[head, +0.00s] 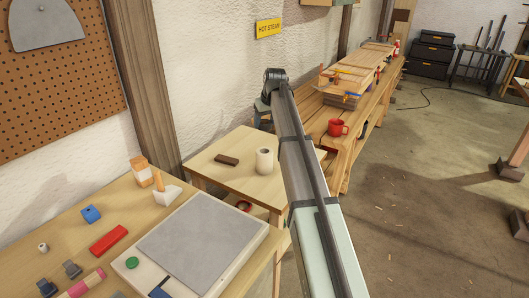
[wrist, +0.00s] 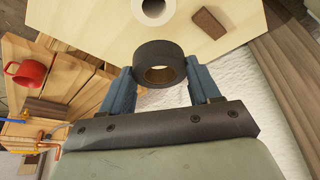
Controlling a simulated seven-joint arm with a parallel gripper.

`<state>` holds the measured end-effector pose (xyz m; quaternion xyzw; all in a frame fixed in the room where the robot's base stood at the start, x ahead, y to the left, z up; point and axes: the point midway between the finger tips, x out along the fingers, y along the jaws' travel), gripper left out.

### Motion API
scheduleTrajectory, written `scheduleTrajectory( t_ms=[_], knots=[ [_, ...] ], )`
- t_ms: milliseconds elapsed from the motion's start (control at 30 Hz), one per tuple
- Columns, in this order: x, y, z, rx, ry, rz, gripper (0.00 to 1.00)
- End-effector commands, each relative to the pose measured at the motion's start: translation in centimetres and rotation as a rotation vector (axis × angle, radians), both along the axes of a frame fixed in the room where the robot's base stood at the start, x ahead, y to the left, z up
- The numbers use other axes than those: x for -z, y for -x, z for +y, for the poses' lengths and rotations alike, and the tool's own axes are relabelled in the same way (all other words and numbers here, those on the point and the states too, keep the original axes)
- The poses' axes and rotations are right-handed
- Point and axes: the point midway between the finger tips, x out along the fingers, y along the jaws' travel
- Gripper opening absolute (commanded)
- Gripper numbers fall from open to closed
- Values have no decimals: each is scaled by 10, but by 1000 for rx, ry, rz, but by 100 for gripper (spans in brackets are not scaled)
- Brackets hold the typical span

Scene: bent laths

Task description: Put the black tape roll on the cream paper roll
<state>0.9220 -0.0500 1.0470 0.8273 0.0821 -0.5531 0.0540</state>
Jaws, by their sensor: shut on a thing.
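The black tape roll (wrist: 158,48) is between the two blue fingers of my gripper (wrist: 158,73) in the wrist view, with its tan core facing the camera. My gripper is shut on it. The cream paper roll (wrist: 153,20) is beyond the tape roll at the top of the wrist view, its open end visible. In the head view, the cream paper roll (head: 264,164) stands upright on the small wooden table (head: 213,173). My gripper (head: 262,112) is beyond it there, partly hidden by my arm, and the tape roll cannot be made out clearly.
A dark brown block (head: 227,160) lies left of the paper roll on the small table. A red mug (head: 337,127) stands on the long workbench (head: 312,118) to the right. A nearer bench holds a grey-topped board (head: 200,240) and several small items.

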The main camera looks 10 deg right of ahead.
Motion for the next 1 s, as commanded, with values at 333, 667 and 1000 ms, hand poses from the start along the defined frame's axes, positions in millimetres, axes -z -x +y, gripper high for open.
scheduleTrajectory(
  t_ms=[333,667,1000],
  knots=[
    [36,1,0,0,0,1,32],
    [75,0,0,0,0,0,32],
    [109,0,0,-1,0,0,32]
  ],
)
